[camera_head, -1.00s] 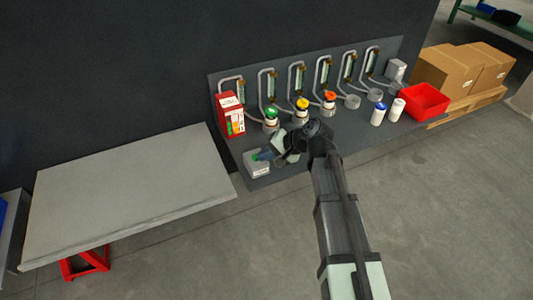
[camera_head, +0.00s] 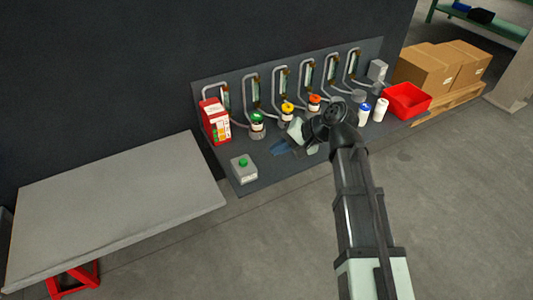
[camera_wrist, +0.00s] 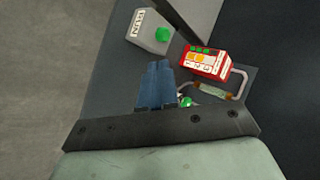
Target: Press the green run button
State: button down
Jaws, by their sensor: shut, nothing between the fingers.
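The green run button (camera_head: 243,162) sits on top of a small grey box (camera_head: 244,176) at the front left corner of the dark bench. In the wrist view the button (camera_wrist: 162,34) and its box, marked RUN, are fully in sight ahead of the fingers. My gripper (camera_head: 278,149) is shut and empty, its blue fingers to the right of the box and apart from it. In the wrist view the blue fingertips (camera_wrist: 159,66) lie together below the button.
A red box (camera_head: 215,122) stands behind the button box. Bottles with green (camera_head: 257,118), yellow and orange caps stand along the bench, partly near my wrist. Pipes run up the back panel. A grey table (camera_head: 115,205) is at the left, and a red bin (camera_head: 406,100) at the right.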

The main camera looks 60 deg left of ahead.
jog(key=shift+v, duration=1.35)
jog(key=w+d+f+n+t+h, duration=0.1)
jog(key=w+d+f+t, duration=0.3)
jog(key=f, duration=0.5)
jog(key=w+d+f+n+t+h, duration=0.1)
jog(key=w+d+f+t, duration=0.1)
jog(key=w+d+f, duration=0.5)
jog(key=w+d+f+m+h, duration=0.1)
jog(key=w+d+f+h, duration=0.1)
jog(key=d+f, duration=0.7)
jog(key=w+d+f+m+h, duration=0.2)
jog(key=d+f, duration=0.8)
jog(key=s+d+f+m+g+h, duration=0.1)
jog(key=s+d+f, duration=0.1)
jog(key=d+f, duration=0.5)
jog(key=s+d+f+m+g+h, duration=0.1)
jog(key=d+f, duration=0.2)
jog(key=d, duration=0.7)
jog(key=s+d+f+m+g, duration=0.2)
jog(key=s+d+f+m, duration=0.1)
jog(key=s+d, duration=0.4)
jog(key=s+d+f+m+g+y, duration=0.1)
jog(key=s+d+f, duration=0.5)
jog(key=d, duration=0.6)
jog(key=shift+s+d+f+m+g, duration=0.3)
jog(key=shift+s+m+g, duration=0.4)
jog(key=shift+s+m, duration=0.3)
